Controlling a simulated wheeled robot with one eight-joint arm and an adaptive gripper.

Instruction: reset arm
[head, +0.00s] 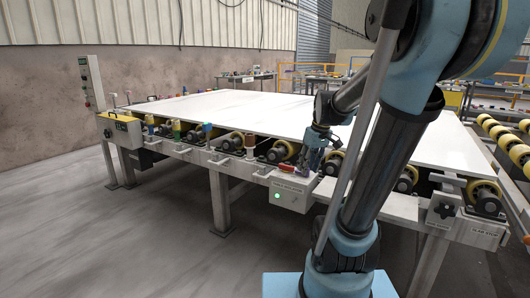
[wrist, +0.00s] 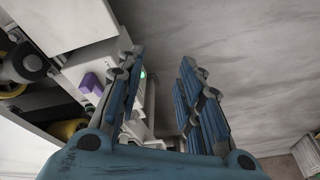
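My gripper (head: 314,158) is at the front edge of the table, just above the front rail, with my arm reaching to it from the right. In the wrist view my gripper (wrist: 162,75) has its two blue fingers spread apart, with nothing held between them. The grey floor and part of a pale box with a green light (wrist: 143,73) show beyond the fingers. My arm hides part of the table's right side in the head view.
A large white slab (head: 235,105) lies on the roller table. A control box (head: 290,195) hangs below the front rail, with a small red item (head: 287,169) above it. A purple item (wrist: 92,84) is left of my fingers. Open floor (head: 110,240) lies front left.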

